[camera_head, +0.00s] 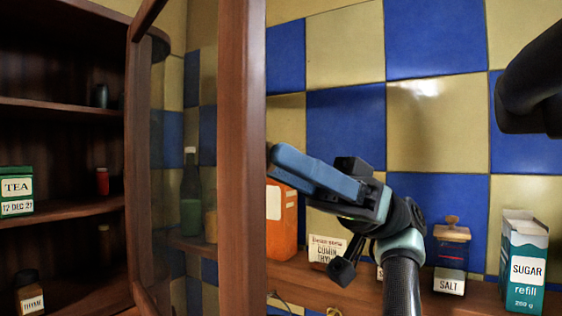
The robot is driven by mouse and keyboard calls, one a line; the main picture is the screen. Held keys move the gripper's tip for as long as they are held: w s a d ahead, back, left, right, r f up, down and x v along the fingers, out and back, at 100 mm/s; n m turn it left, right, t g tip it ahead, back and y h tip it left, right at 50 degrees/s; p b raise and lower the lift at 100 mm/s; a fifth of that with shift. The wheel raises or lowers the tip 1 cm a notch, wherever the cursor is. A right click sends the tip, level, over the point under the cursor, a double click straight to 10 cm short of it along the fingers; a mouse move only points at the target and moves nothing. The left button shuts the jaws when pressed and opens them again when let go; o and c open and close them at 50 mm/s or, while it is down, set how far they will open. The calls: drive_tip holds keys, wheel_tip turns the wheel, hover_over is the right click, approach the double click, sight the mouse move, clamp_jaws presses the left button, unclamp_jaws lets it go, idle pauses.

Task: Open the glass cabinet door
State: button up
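The glass cabinet door (241,180) has a brown wooden frame around a clear pane. It stands swung out from the cabinet (60,212), and its thick near upright crosses the view left of centre. The cabinet's shelves show uncovered at the left. My gripper (272,160), with blue fingers, is just right of that upright and points left at it. Its tips are close to the upright's right edge; I cannot tell whether they touch it. The fingers overlap from this angle, so their opening is unclear. I see no handle on the door.
The shelves hold a green tea box (16,190), a red jar (102,181) and a thyme jar (29,294). Right of the door, a wall shelf carries an orange box (281,222), a salt jar (451,262) and a sugar box (524,250). A bottle (191,195) shows through the pane.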

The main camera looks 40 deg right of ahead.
drive_tip(key=shift+o, duration=0.7)
wheel_tip(320, 180, up, 10)
drive_tip(key=p, duration=0.1)
